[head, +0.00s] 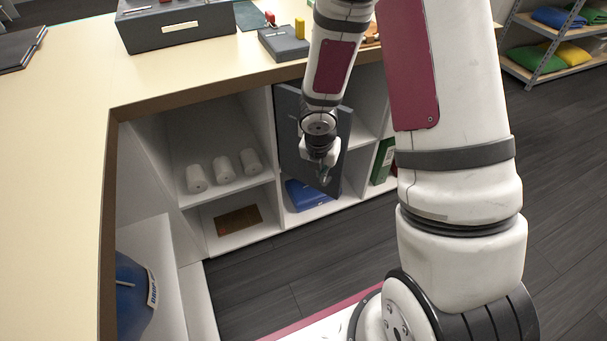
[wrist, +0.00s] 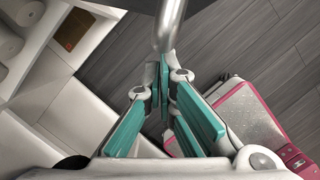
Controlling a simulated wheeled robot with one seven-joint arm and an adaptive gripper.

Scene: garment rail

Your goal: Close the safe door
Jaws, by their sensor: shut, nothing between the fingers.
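The safe door (head: 288,130) is a dark grey panel that stands swung out from the shelf unit under the counter in the head view. My forearm and gripper hide part of it. My gripper (head: 325,177) is in front of the door, pointing down, near its lower part. In the wrist view my gripper (wrist: 164,75) has its teal fingers shut together with nothing between them. A shiny metal bar (wrist: 170,28), which looks like a handle, ends right by the fingertips; I cannot tell whether they touch. The inside of the safe is hidden.
White shelf cubbies hold several white rolls (head: 223,171), a brown box (head: 238,220), a blue item (head: 308,195) and a green binder (head: 382,161). The counter (head: 75,110) runs above and along the left. Dark floor (head: 250,290) is clear in front of the cubbies.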

